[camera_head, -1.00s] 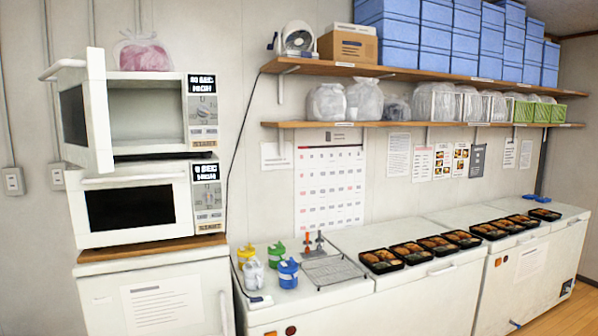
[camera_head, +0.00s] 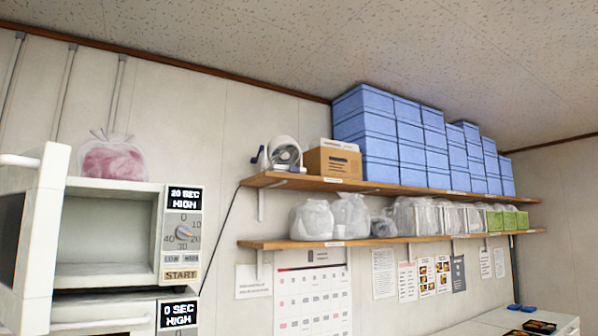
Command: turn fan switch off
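A small white fan-like device (camera_head: 284,153) with a round grey front stands near the left end of the upper wooden shelf. A dark blue part sticks out on its left side. It is too small here to make out a switch or its setting. A dark cord (camera_head: 220,238) runs from the left end of this shelf down the wall. Neither of my grippers is in view.
The upper shelf (camera_head: 265,180) also holds a cardboard box (camera_head: 333,162) and stacked blue boxes (camera_head: 362,130). The lower shelf (camera_head: 275,244) holds wrapped bags (camera_head: 312,220) and green baskets (camera_head: 510,220). An upper microwave (camera_head: 115,235) stands open at left, with a pink bag (camera_head: 112,160) on top.

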